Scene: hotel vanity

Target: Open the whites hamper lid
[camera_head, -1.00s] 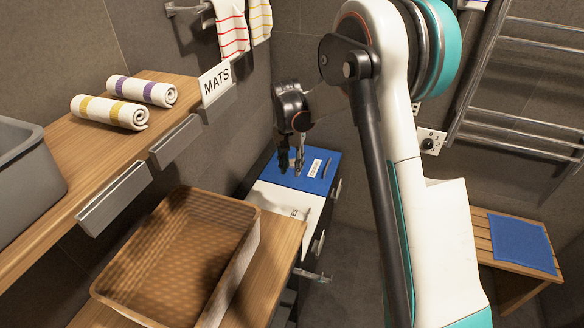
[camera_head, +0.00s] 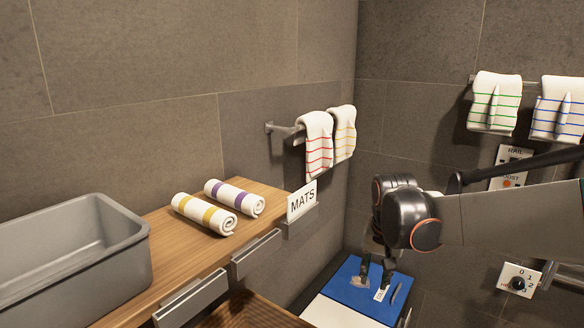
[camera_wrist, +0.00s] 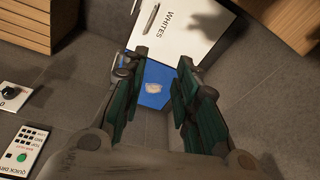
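The white hamper lid (camera_wrist: 182,28), lettered WHITES, lies at the top of the wrist view, with a slim handle (camera_wrist: 150,19) on it. In the head view only a strip of the white lid (camera_head: 335,314) shows at the bottom edge; it looks flat and shut. A blue lid (camera_head: 340,290) lies beyond it. My gripper (camera_head: 376,274) hangs over the blue lid, fingers pointing down. In the wrist view my gripper (camera_wrist: 165,58) is open, its fingers apart with nothing between them. A small pale patch (camera_wrist: 154,88) shows on the blue surface.
A wooden shelf (camera_head: 160,240) at the left holds a grey bin (camera_head: 75,255) and two rolled towels (camera_head: 204,214). A MATS sign (camera_head: 302,201) marks its end. A wicker basket (camera_head: 250,312) is below. Striped towels (camera_head: 318,143) hang on the wall. A dial panel (camera_head: 520,281) is at right.

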